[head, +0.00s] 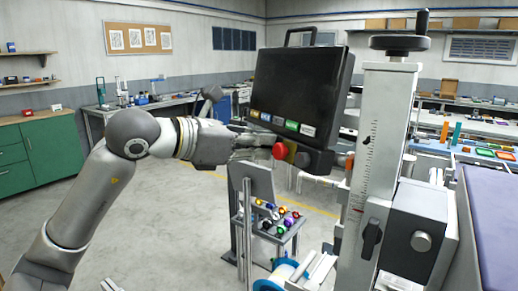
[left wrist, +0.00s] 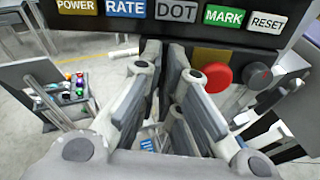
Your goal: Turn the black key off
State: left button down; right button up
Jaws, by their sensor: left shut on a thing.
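A black control panel (head: 298,85) hangs at the centre of the head view, with a row of labelled buttons along its lower edge. My left gripper (head: 262,147) comes in from the left just below that row, beside the red button (head: 280,151). In the left wrist view its two fingers (left wrist: 165,58) are close together under the RATE and DOT labels, shut on the black key. The fingers hide the key, so its turn position cannot be told. My right gripper is not in view.
Right of my fingers, in the left wrist view, are a red button (left wrist: 218,78) and a dark round knob (left wrist: 257,76). A scaled metal column (head: 376,140) stands close right of the panel. A small stand with coloured knobs (head: 272,222) is below.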

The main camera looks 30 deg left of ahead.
pick_arm(q)
jog(key=shift+n, duration=0.6)
jog(key=c, duration=1.6)
grip_release()
jog(key=shift+c, duration=0.2)
jog(key=v, duration=1.2)
